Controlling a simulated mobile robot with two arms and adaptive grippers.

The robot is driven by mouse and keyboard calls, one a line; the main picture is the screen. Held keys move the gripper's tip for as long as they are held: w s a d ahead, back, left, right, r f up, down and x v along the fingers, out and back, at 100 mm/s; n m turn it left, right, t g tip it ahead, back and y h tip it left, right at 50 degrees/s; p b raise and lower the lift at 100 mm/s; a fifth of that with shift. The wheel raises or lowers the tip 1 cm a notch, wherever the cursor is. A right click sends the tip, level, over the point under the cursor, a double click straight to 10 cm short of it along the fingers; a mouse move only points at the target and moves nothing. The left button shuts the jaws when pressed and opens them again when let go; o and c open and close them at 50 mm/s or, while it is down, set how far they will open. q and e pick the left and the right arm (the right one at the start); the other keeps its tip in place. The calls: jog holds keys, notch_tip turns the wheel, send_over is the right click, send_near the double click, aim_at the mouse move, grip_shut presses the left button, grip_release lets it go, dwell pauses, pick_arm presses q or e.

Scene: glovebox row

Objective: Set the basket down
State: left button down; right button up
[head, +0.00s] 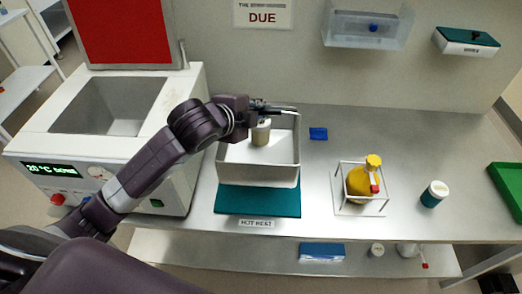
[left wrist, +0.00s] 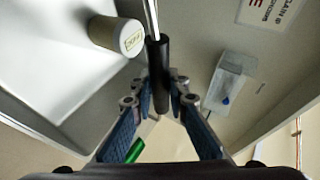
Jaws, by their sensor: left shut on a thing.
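The basket (head: 258,174) is a pale, open-topped box over a teal mat (head: 258,202) on the steel bench. A label lies at the mat's front edge. A cream jar (head: 261,132) stands inside the basket; its labelled end shows in the left wrist view (left wrist: 117,35). My left gripper (head: 262,107) is above the basket's far side. In the left wrist view its fingers are closed on the basket's dark handle grip (left wrist: 158,75), with a thin metal rod running up from it. I cannot tell whether the basket touches the mat. My right gripper is not in view.
A white bath (head: 110,105) with its red lid raised stands left. A green tray (head: 507,185) is far right.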

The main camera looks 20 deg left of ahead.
aim_at(261, 154)
pick_arm(q)
notch_tip(261, 154, down, 13)
dwell(0.4)
jog(key=c, duration=1.9)
grip_release()
jog(key=shift+f, duration=0.15)
jog(key=shift+s, duration=0.15)
jog(key=b+v, duration=0.1)
jog(key=v, duration=1.1)
